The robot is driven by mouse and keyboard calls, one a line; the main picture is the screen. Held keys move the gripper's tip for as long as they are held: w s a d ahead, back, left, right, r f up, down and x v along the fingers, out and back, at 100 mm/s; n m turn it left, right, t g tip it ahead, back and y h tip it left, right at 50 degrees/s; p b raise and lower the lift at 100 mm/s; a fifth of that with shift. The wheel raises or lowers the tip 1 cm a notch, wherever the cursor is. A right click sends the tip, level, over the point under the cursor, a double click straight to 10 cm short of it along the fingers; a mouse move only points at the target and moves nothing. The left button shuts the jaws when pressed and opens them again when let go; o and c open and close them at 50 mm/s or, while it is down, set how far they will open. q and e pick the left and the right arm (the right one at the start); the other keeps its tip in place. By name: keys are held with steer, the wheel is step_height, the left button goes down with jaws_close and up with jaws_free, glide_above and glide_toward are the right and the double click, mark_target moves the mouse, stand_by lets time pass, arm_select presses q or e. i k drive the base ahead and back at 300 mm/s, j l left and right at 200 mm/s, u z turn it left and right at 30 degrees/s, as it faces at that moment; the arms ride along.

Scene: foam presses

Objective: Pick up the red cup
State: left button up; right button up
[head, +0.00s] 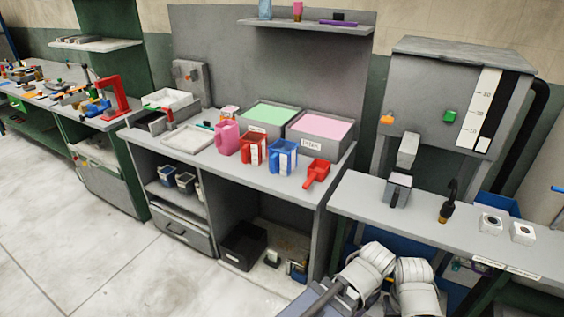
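Two red vessels stand on the grey workbench (200,155). A larger red jug (253,148) with a white label stands left of a blue jug (283,156). A smaller red cup (318,171) with a handle toward the lower left stands near the bench's right front edge. I cannot tell which of the two is meant. White links of my own arms show at the bottom, right of centre, below the bench and well apart from both vessels. Neither of my grippers shows.
A pink jug (227,138) stands left of the larger red jug. Bins with green (269,115) and pink (324,128) contents stand behind. A grey press (452,95) rises on the right over a second bench (430,212). Open floor (100,230) lies at the left front.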

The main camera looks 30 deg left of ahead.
mark_target(253, 146)
steer(key=i+j, duration=0.35)
steer(key=i+j+u, duration=0.15)
steer(key=i+j, duration=0.15)
steer(key=j, duration=0.3)
